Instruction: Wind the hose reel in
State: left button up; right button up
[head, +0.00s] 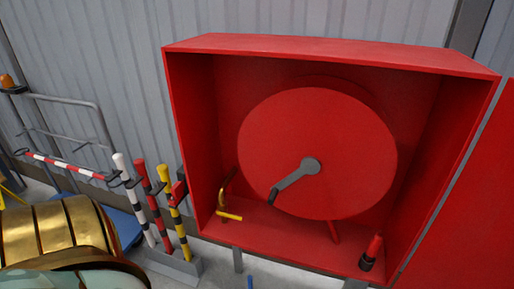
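A red round hose reel (345,150) stands inside an open red cabinet (330,56) in the middle of the head view. A grey crank (295,176) runs from the hub down and left to a dark handle (273,195). A red nozzle with a black end (372,252) is at the cabinet's lower right. No hose is clearly visible. Neither gripper shows in the head view.
White, red and yellow striped posts (152,205) stand in a grey base (170,265) left of the cabinet. A railed trolley (65,98) stands behind them. A brass-coloured banded object (55,230) fills the lower left. A red panel (470,200) is at the right.

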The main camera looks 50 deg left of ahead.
aim_at(317, 147)
jog(key=u, duration=1)
